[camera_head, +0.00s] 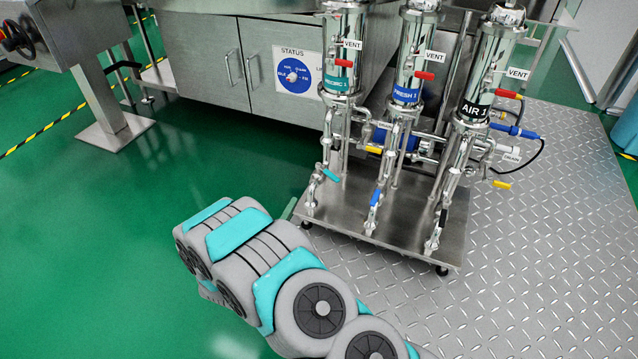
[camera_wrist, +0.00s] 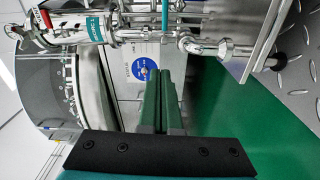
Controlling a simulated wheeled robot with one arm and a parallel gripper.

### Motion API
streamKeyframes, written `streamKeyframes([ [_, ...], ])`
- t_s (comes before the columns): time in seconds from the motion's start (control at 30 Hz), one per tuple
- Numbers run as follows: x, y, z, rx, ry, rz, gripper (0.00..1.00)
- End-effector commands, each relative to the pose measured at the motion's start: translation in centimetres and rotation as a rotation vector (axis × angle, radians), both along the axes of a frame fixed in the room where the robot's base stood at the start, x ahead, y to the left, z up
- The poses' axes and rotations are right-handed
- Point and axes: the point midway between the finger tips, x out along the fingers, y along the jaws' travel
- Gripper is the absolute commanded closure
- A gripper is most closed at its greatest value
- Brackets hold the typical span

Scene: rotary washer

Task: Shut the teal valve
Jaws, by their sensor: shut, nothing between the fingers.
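The teal valve handle (camera_head: 331,175) is on the lower pipework of the leftmost filter column (camera_head: 342,60), which bears a teal label. In the head view the handle slants down to the right, out from the pipe. My gripper shows only as a green tip (camera_head: 288,208) beyond my grey and teal arm, left of and below the handle. In the wrist view my gripper (camera_wrist: 158,74) has its green fingers together, empty. Narrow teal parts show on the pipe near the top there; I cannot tell surely which is the handle. Contact with it is not seen.
A blue-handled valve (camera_head: 375,197) and a yellow-handled valve (camera_head: 501,184) are on the neighbouring columns. Red vent handles (camera_head: 425,76) sit higher. The columns stand on a steel skid (camera_head: 400,225). A steel cabinet (camera_head: 215,65) is behind.

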Motion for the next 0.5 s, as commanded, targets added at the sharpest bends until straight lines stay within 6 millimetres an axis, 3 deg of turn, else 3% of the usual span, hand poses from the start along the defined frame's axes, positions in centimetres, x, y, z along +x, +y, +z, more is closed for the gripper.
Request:
streamKeyframes([
  [0.1,-1.7,0.5,-0.4,-0.052,0.029,-0.027,1.0],
  [0.23,-2.2,0.4,-0.6,-0.075,0.043,-0.043,1.0],
  [0.5,0.9,-0.9,-0.6,-0.073,0.042,-0.048,1.0],
])
